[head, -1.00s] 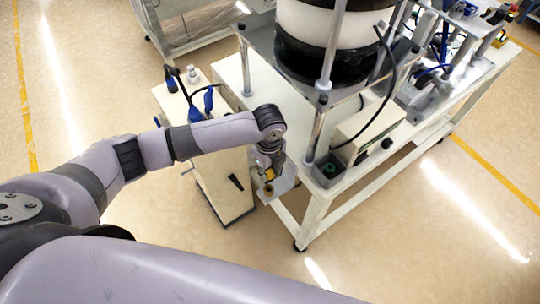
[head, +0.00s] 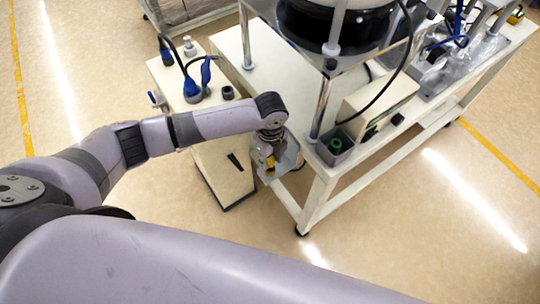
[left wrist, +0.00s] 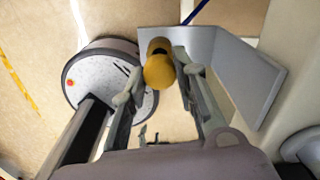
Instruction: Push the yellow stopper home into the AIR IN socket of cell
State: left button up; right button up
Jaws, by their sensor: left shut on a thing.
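The yellow stopper (head: 270,163) hangs low between the fingers of my left gripper (head: 268,156), beside the front left corner of the white bench (head: 314,170). In the left wrist view the stopper (left wrist: 158,71) shows as a yellow cylinder with a dark end. My left gripper (left wrist: 158,84) is shut on it, one finger on each side. A grey angled plate (left wrist: 240,65) stands close to the right of the stopper. I cannot make out the AIR IN socket or its label. My right gripper is not in view.
A cream cabinet (head: 222,170) with blue plugs (head: 191,91) on top stands left of the bench. A metal post (head: 321,100) rises nearby. Floor in front is clear.

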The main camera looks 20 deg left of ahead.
pick_arm(q)
jog(key=shift+p, duration=0.4)
dwell(0.5)
dwell(0.7)
jog(key=shift+f+p, duration=0.25)
jog(key=shift+p, duration=0.3)
dwell(0.5)
jog(key=shift+f+b, duration=0.65)
jog(key=shift+f, duration=0.6)
dwell(0.6)
jog(key=o, duration=1)
jog(key=shift+o, duration=0.2)
jog(key=shift+o, duration=0.9)
